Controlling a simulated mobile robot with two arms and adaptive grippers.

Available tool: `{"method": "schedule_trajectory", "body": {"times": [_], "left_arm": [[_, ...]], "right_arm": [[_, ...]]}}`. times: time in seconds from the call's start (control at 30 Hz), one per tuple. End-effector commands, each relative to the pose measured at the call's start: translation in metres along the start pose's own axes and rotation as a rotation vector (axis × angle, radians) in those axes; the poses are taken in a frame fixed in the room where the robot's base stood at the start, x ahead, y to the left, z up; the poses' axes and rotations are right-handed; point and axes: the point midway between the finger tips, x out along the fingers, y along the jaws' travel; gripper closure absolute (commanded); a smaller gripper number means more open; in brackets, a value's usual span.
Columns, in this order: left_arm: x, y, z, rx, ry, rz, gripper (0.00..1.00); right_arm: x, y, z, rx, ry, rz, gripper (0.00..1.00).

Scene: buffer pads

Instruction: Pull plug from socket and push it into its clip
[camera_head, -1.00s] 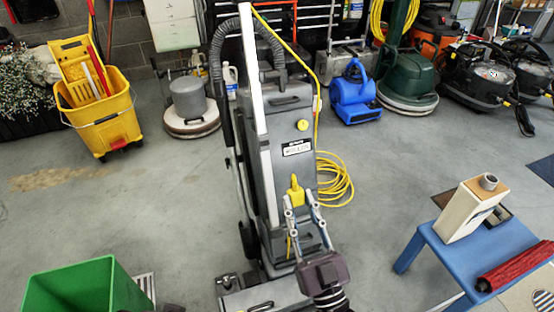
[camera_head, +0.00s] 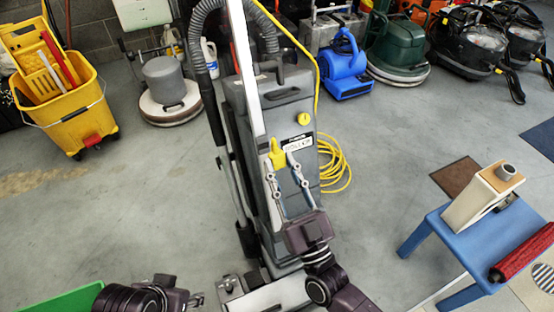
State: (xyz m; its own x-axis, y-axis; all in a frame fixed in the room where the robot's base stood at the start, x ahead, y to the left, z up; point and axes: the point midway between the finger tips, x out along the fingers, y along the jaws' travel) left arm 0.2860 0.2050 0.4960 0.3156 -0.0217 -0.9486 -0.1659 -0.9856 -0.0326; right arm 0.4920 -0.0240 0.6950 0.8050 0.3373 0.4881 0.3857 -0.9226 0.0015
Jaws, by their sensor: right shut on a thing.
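A yellow plug (camera_head: 278,155) is in front of the upright grey floor machine (camera_head: 262,110), at the left edge of its white label. My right gripper (camera_head: 286,160) comes up from below, shut on the plug. A round yellow piece (camera_head: 303,119) sits on the machine's front above the label; I cannot tell whether it is the clip. I cannot make out the socket; the gripper covers part of the lower front. My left gripper (camera_head: 196,300) is low at the bottom left, apart from the machine, its opening unclear.
A yellow cord (camera_head: 335,165) lies coiled on the floor behind the machine's right side. A blue stool (camera_head: 440,228) with a cream box (camera_head: 478,200) and red roller (camera_head: 525,250) stands at right. A green bin (camera_head: 65,302) is at bottom left.

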Motion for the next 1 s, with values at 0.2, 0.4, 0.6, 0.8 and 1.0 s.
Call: {"method": "schedule_trajectory", "body": {"times": [0.2,0.4,0.6,0.8,1.0], "left_arm": [[0.009,0.002,-0.018,0.003,0.075,0.004,0.60],[0.014,0.005,-0.041,0.006,0.169,0.008,0.60],[0.011,0.008,-0.067,0.009,0.265,0.013,0.60],[0.008,0.011,-0.090,0.011,0.360,0.019,0.60],[0.002,0.014,-0.113,0.013,0.455,0.024,0.60]], "right_arm": [[0.006,0.000,0.009,0.000,0.002,0.001,1.00],[0.014,0.000,0.018,0.000,0.002,0.000,1.00],[0.017,0.000,0.021,0.000,0.001,0.000,1.00],[0.021,0.000,0.025,0.000,0.001,0.000,1.00],[0.024,0.000,0.029,0.001,0.000,0.000,1.00]]}}
